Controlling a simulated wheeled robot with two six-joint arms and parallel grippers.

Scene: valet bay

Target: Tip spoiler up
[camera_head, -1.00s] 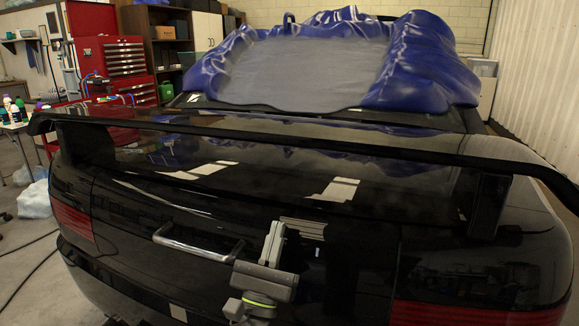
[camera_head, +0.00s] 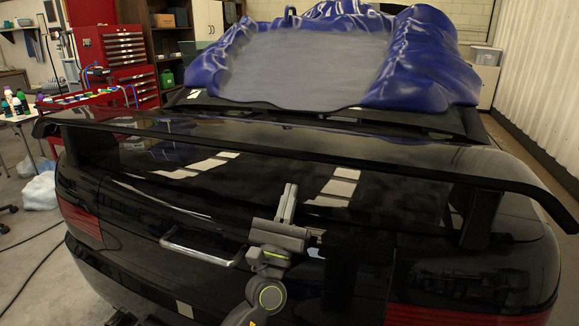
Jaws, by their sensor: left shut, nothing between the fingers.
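The spoiler (camera_head: 300,141) is a long black wing across the rear of a black car in the head view. It stands on two end posts above the trunk lid. My left gripper (camera_head: 289,190) is shut and empty, with its fingers pointing up. It is in front of the trunk lid, below the middle of the spoiler's rear edge, and appears apart from it. My right gripper is not in view.
A chrome handle (camera_head: 200,250) is on the car's rear, left of my gripper. A blue cover (camera_head: 420,60) lies bunched over the roof. A red tool chest (camera_head: 125,50) and a table with bottles (camera_head: 20,105) stand at the left. Open floor shows at the left.

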